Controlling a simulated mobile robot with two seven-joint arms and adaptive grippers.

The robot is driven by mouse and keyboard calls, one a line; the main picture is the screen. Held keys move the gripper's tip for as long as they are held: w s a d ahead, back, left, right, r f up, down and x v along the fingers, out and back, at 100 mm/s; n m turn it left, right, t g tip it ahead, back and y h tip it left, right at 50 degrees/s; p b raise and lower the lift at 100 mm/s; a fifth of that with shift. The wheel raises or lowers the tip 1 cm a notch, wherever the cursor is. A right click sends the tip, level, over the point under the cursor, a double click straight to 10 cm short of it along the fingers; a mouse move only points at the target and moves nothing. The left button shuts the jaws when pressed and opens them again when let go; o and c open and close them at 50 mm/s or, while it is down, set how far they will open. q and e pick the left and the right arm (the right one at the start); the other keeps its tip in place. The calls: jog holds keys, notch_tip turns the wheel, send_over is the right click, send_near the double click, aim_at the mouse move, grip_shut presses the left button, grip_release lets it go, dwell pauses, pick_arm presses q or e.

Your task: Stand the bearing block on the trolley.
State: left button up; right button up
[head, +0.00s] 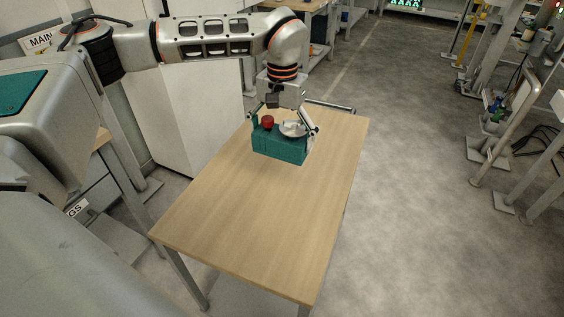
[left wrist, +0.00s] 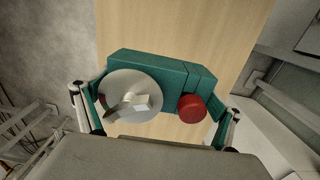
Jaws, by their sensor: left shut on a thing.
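The bearing block (head: 280,147) is a teal block with a pale round disc and a red knob on it. It is at the far end of the wooden-topped trolley (head: 255,220), upright. I cannot tell whether its underside touches the top. My left gripper (head: 284,124) comes down from above and is shut on the block, with one finger at each end. In the left wrist view the block (left wrist: 150,65) lies between the two fingers, over the wooden top (left wrist: 190,25). My right gripper is not in view.
The near and middle parts of the wooden top are bare. A metal bar (head: 330,107) runs along its far edge. A white cabinet (head: 190,125) stands close on the left. Grey floor (head: 430,200) is open on the right, with metal frames (head: 510,110) beyond it.

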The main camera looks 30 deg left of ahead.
pick_arm(q)
jog(key=w+a+r, duration=0.2)
jog(key=w, duration=0.1)
jog(key=shift+w+r, duration=0.1)
jog(key=shift+r, duration=0.3)
send_near(280, 185)
notch_tip(280, 185, down, 5)
jog(key=shift+w+a+f, duration=0.1)
dwell(0.3)
jog(key=o, duration=1.3)
jog(key=shift+f, duration=0.2)
jog(key=shift+o, duration=0.3)
jog(key=shift+r, duration=0.15)
jog(key=shift+r, duration=0.35)
notch_tip(280, 185, up, 11)
jog(key=shift+r, duration=0.2)
